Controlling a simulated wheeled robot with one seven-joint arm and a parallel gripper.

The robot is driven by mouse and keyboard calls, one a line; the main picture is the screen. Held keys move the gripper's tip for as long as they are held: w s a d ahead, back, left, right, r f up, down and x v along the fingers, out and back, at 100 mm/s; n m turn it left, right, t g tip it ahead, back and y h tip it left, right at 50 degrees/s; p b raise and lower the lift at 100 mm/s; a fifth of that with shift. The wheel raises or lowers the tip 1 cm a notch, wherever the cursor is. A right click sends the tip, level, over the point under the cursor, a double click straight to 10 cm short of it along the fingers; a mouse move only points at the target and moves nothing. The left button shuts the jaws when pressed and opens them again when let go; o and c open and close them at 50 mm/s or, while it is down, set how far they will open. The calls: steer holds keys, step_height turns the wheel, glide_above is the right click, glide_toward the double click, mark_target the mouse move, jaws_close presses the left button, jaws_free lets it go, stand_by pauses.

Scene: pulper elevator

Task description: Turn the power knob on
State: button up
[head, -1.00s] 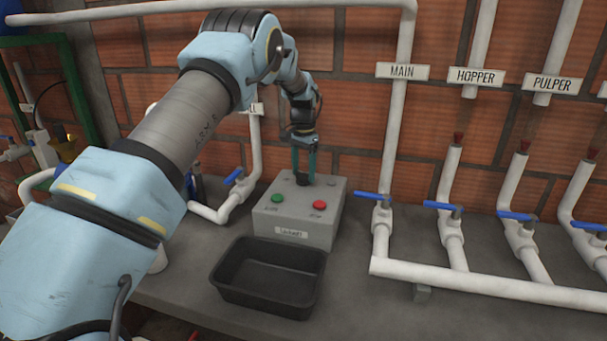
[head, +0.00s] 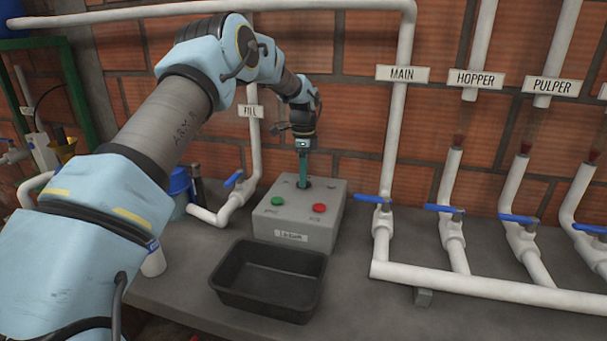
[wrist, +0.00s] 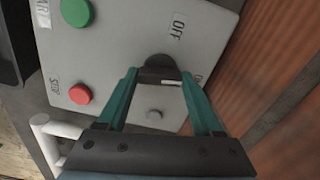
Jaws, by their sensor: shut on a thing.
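The power knob (wrist: 158,68) is a black round knob on the top of a grey control box (head: 325,217). My gripper (wrist: 160,76) points down at the box top, with its two green fingers on either side of the knob, shut on it. In the head view my gripper (head: 303,180) stands at the back of the box and hides most of the knob. In the wrist view a white mark on the knob points right, toward a label mostly hidden by a finger. The OFF label (wrist: 178,27) is above the knob.
A green button (head: 278,201) and a red button (head: 319,208) sit on the box top. A black tray (head: 268,303) stands in front. White pipes with blue-handled valves (head: 374,200) run to the right. A brick wall (head: 350,120) is close behind.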

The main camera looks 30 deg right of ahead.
steer(key=shift+m, duration=1.1)
steer(key=o, duration=1.4)
steer(key=shift+c, duration=0.2)
step_height(320, 180, up, 11)
steer(key=b, duration=0.2)
steer(key=shift+b, duration=0.3)
steer(key=shift+f, duration=0.1)
